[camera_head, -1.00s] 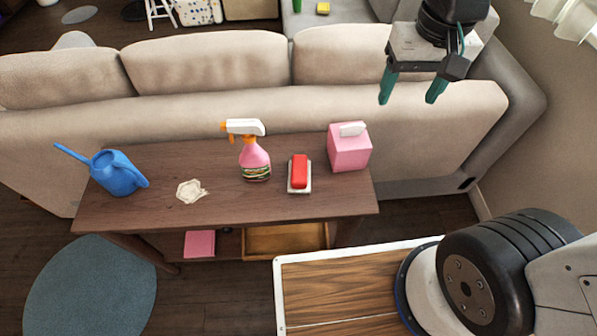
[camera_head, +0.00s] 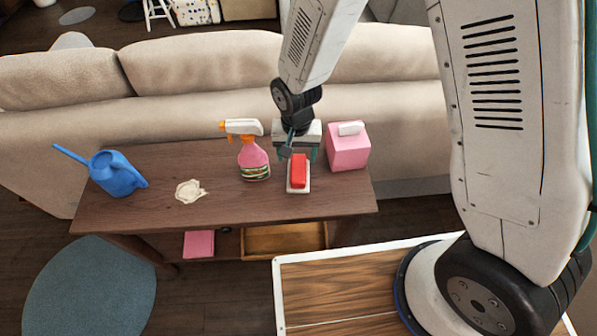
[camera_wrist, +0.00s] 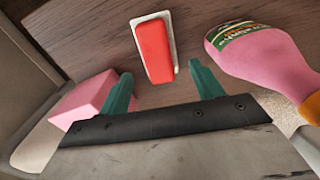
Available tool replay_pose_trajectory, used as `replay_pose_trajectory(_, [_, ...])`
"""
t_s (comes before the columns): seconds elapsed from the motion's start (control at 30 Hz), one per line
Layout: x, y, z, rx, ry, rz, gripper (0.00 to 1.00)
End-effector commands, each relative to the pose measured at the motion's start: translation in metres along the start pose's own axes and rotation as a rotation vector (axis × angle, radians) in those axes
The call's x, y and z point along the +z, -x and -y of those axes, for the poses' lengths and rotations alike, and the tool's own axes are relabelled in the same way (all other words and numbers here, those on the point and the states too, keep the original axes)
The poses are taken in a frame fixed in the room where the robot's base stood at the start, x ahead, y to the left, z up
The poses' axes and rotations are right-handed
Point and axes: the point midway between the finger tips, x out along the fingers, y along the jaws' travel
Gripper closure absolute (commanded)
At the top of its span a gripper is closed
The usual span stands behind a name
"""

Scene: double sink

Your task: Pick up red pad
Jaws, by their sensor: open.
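The red pad (camera_head: 299,171) is a red block lying on a small white tray (camera_head: 298,190) on the brown wooden table. It also shows in the wrist view (camera_wrist: 155,50), on its tray (camera_wrist: 175,28). My gripper (camera_head: 298,155) is over the table just behind the pad, between the spray bottle and the pink tissue box. In the wrist view my gripper (camera_wrist: 163,85) has its two green fingers spread, with the near end of the pad between and beyond the tips. Nothing is held. How high the fingers are above the pad is hard to tell.
A pink spray bottle (camera_head: 254,160) stands left of the pad, close to my gripper. A pink tissue box (camera_head: 348,152) stands on its right. A cloth (camera_head: 190,191) and a blue watering can (camera_head: 118,175) are farther left. The sofa (camera_head: 205,65) stands behind the table.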

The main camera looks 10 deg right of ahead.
Motion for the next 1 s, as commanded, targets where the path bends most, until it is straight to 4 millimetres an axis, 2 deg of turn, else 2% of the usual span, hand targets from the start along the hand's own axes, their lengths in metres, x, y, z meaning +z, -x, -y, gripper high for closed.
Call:
replay_pose_trajectory(0.43, [0.003, -0.058, -0.005, 0.003, 0.000, 0.003, 0.35])
replay_pose_trajectory(0.57, [0.002, -0.066, -0.004, 0.002, 0.000, 0.002, 0.35])
replay_pose_trajectory(0.77, [0.002, -0.066, -0.004, 0.001, 0.000, 0.001, 0.35])
replay_pose_trajectory(0.8, [0.002, -0.066, -0.004, 0.001, 0.000, 0.001, 0.40])
replay_pose_trajectory(0.93, [0.002, -0.066, -0.004, 0.001, 0.000, 0.001, 0.76])
replay_pose_trajectory(0.97, [0.002, -0.066, -0.004, 0.001, 0.000, 0.001, 0.82])
replay_pose_trajectory(1.0, [0.002, -0.066, -0.004, 0.001, 0.000, 0.001, 0.83])
